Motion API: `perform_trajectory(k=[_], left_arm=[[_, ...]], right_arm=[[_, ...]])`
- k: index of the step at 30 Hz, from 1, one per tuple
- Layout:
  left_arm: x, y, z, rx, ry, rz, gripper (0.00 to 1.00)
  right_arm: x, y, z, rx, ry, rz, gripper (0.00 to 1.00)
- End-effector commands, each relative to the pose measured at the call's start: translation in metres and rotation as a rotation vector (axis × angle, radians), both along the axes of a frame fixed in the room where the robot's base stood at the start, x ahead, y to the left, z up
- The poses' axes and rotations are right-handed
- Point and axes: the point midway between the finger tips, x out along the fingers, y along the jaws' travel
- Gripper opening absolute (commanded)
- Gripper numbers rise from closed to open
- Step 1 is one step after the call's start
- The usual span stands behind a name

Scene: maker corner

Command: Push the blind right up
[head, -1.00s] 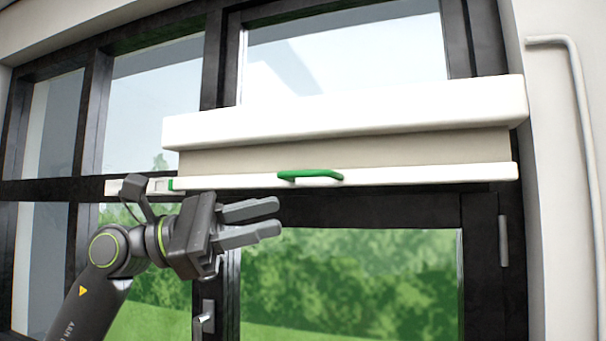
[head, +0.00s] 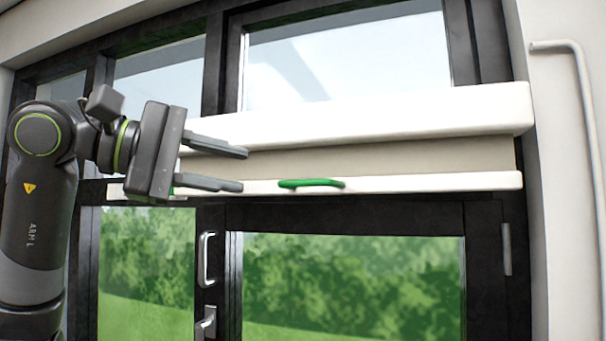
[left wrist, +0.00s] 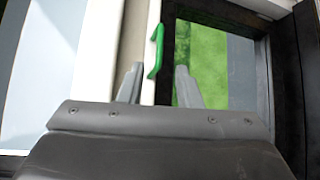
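The blind hangs below a white headbox (head: 370,115) at the top of the window. A short strip of beige fabric (head: 400,157) shows between the headbox and the white bottom bar (head: 430,184). A green handle (head: 312,183) sits on the bar; it also shows in the left wrist view (left wrist: 156,50). My left gripper (head: 243,169) is open and empty, left of the handle and in front of the blind's left part. In the left wrist view the handle lies ahead, between the lines of the two fingers. My right gripper is in no view.
A dark window frame with a door handle (head: 207,258) stands below the blind. A white pipe (head: 590,150) runs down the wall at right. The space before the lower glass is free.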

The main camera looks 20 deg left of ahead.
Motion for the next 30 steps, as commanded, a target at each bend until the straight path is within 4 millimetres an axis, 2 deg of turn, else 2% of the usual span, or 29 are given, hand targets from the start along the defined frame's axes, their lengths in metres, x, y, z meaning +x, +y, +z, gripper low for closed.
perform_trajectory(k=[1, 6, 15, 21, 30], left_arm=[[0.007, -0.009, 0.001, 0.001, 0.002, -0.004, 0.31], [0.029, -0.033, -0.003, 0.0, 0.004, -0.005, 0.31], [0.061, -0.067, -0.011, -0.001, 0.004, -0.004, 0.31], [0.072, -0.079, -0.015, -0.001, 0.002, -0.002, 0.31], [0.074, -0.081, -0.017, -0.001, 0.001, 0.0, 0.31]], right_arm=[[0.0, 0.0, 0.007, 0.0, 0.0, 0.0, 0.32], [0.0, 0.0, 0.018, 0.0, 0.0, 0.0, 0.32], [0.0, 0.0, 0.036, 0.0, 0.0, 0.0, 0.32], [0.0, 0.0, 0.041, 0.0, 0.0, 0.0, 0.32], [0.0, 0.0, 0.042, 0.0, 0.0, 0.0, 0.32]])
